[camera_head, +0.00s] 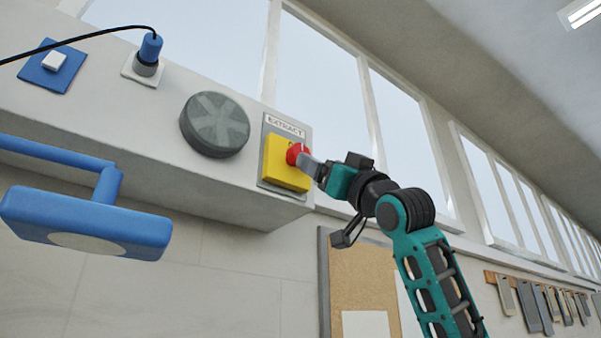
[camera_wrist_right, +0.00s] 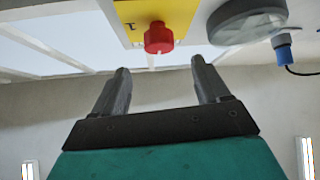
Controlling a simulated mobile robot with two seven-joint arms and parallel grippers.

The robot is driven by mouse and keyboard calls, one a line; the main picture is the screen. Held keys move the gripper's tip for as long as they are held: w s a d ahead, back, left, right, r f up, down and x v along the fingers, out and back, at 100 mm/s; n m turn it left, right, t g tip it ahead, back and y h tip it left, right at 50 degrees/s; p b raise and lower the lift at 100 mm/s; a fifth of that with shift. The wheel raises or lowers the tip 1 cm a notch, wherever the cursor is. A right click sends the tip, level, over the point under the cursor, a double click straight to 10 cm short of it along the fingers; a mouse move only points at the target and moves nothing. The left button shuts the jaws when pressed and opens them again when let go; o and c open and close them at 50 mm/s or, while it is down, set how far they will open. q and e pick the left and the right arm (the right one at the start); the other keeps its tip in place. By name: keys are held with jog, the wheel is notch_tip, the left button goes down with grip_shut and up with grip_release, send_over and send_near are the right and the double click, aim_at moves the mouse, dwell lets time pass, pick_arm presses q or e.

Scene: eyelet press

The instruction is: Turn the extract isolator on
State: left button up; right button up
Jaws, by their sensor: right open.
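The extract isolator (camera_head: 283,165) is a yellow box with a red knob on a grey backplate under a label reading EXTRACT, on the wall ledge. In the right wrist view the red knob (camera_wrist_right: 158,38) stands out from the yellow face, beyond the fingertips and between their lines. A black mark shows on the yellow face left of the knob. My right gripper (camera_head: 308,165) is at the knob in the head view, its fingers partly overlapping it. In the right wrist view the right gripper (camera_wrist_right: 158,75) is open with nothing between its fingers. My left gripper is not in view.
A round grey vent (camera_head: 215,124) sits left of the isolator. Further left are a blue plug in a socket (camera_head: 147,60) with a black cable and a blue-plated switch (camera_head: 54,66). A blue lamp-like fixture (camera_head: 85,222) juts out at lower left. A cork board (camera_head: 360,280) hangs below.

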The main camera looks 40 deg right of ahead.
aim_at(296, 157)
jog(key=p+x, duration=0.3)
jog(key=x, duration=0.6)
jog(key=shift+w+r+p, duration=0.15)
jog(key=shift+p, duration=0.15)
jog(key=shift+c, duration=0.2)
jog(key=c, duration=1)
jog(key=shift+o, duration=0.2)
jog(key=shift+h, duration=0.3)
